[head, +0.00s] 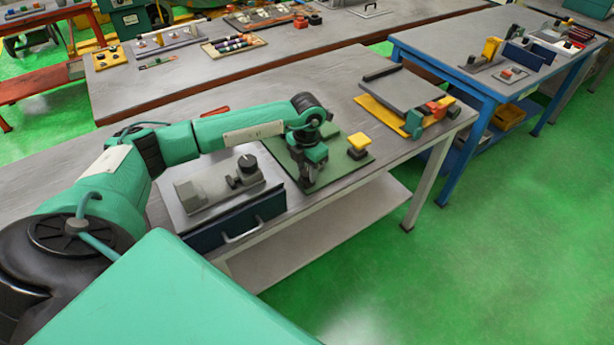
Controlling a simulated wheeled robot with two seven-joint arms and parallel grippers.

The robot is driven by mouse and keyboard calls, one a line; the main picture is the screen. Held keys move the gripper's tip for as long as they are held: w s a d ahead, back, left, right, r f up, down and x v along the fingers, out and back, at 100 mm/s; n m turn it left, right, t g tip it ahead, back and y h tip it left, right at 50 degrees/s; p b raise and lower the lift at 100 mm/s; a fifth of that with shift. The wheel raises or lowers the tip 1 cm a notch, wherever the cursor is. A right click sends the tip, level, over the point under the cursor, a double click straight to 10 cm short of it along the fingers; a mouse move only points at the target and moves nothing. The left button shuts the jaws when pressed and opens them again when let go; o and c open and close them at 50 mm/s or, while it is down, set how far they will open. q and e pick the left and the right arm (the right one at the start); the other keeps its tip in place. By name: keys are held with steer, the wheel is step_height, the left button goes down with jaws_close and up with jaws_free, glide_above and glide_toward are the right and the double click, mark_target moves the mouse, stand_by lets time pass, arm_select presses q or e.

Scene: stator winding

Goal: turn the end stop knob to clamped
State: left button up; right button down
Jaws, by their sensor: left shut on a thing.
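My left arm reaches in from the left, and its gripper (309,180) points down at the green plate (285,152) on the near grey table. It is shut on a small dark part on that plate, apparently the end stop knob. The fingers hide most of this part, so I cannot tell which way it is turned. A yellow-topped block (358,142) stands on the plate, right of the gripper and apart from it. My right gripper is not in view.
Left of the plate is a grey fixture (205,190) with a black knob (248,166), above a dark blue drawer (238,222). A blue-legged table (465,72) stands beyond.

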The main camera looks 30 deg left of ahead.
arm_select(q)
steer(key=m+b, duration=0.4)
steer(key=shift+f+m, duration=0.15)
steer(key=shift+m, duration=0.25)
steer(key=shift+m+b, duration=0.8)
steer(key=shift+b, duration=0.05)
steer(key=shift+m+b, duration=0.7)
steer(key=shift+m, duration=0.3)
steer(key=shift+r+m+b, duration=0.25)
steer(key=shift+m+b, duration=0.2)
steer(key=shift+m, duration=0.25)
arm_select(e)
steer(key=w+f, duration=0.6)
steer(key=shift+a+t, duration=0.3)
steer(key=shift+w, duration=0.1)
arm_select(q)
steer(key=o, duration=1)
